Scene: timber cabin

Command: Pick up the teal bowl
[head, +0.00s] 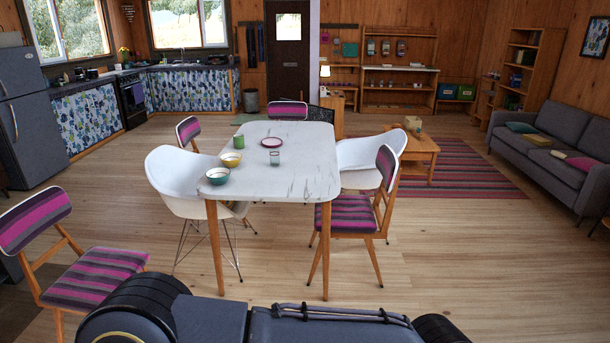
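The teal bowl (218,176) sits upright on the white table (300,180), near its front left corner. It has a pale rim and appears empty. A yellow bowl (231,159) stands just behind it, and a green cup (239,141) stands farther back. A small plate with a dark red rim (271,142) and a small teal glass (274,158) are to the right. Neither of my grippers shows in the head view. Only part of my own body shows at the bottom edge.
White shell chairs stand at the table's left (170,180) and right (360,152). A striped chair (350,213) is at the right front, another (90,275) at the near left. Bare floor (430,270) lies to the right and between me and the table.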

